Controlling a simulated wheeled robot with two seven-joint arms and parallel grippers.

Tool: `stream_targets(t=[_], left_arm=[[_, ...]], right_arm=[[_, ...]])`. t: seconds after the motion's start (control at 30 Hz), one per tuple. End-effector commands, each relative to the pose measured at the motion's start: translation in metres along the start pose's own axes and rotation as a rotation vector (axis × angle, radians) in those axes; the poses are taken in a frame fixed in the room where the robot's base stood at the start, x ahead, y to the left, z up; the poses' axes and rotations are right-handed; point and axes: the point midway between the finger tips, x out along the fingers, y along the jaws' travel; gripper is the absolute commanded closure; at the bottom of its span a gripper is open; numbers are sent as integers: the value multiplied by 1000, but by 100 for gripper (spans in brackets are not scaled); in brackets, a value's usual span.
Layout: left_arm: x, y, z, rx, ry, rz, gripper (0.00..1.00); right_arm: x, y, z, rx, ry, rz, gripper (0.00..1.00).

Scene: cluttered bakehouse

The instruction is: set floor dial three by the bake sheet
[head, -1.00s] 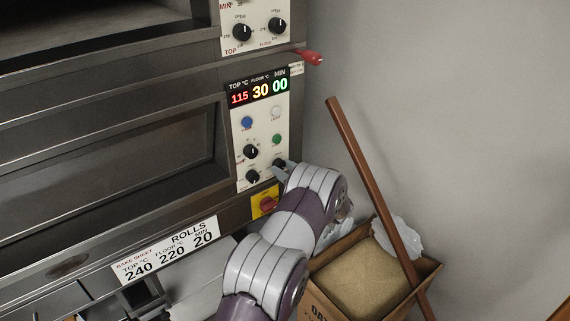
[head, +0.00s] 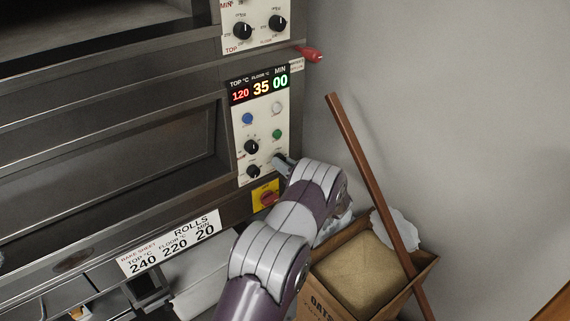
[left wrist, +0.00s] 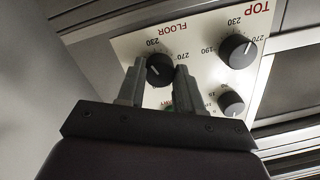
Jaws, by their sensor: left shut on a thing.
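The floor dial (left wrist: 160,68) is a black knob under the word FLOOR in the left wrist view. My left gripper (left wrist: 158,78) is shut on it, one finger on each side. In the head view my left gripper (head: 280,161) covers this dial on the lower oven's control panel (head: 264,118). The panel's display (head: 260,88) reads 120 in red, 35 in yellow under FLOOR and 00 in green. The bake sheet (head: 170,245) for rolls reads top 240, floor 220, min 20. My right gripper is not in view.
Black knobs (head: 251,147) (head: 252,171) sit left of my gripper. The top dial (left wrist: 237,50) is close beside the fingers. A red-and-yellow switch (head: 266,195) is below. A wooden pole (head: 365,170) leans over a carton (head: 318,300) on the right.

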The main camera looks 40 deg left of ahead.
Motion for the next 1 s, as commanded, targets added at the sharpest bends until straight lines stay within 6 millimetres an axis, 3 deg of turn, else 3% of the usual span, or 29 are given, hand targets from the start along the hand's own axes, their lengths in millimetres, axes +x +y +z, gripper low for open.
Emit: stream_targets(t=[0.33, 0.37, 0.4, 0.43, 0.77, 0.87, 1.0], left_arm=[[0, 0, 3, 6, -4, 1, 95], [0, 0, 3, 6, -4, 1, 58], [0, 0, 3, 6, -4, 1, 45], [0, 0, 3, 5, -3, 1, 39], [-5, 1, 1, 2, -1, 2, 39], [-22, 1, 2, 3, 0, 3, 39], [-61, 2, 2, 3, 0, 5, 39]], right_arm=[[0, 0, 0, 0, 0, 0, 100], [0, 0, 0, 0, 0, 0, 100], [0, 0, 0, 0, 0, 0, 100], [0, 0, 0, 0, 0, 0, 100], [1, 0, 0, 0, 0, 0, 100], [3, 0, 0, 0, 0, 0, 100], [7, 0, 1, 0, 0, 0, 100]])
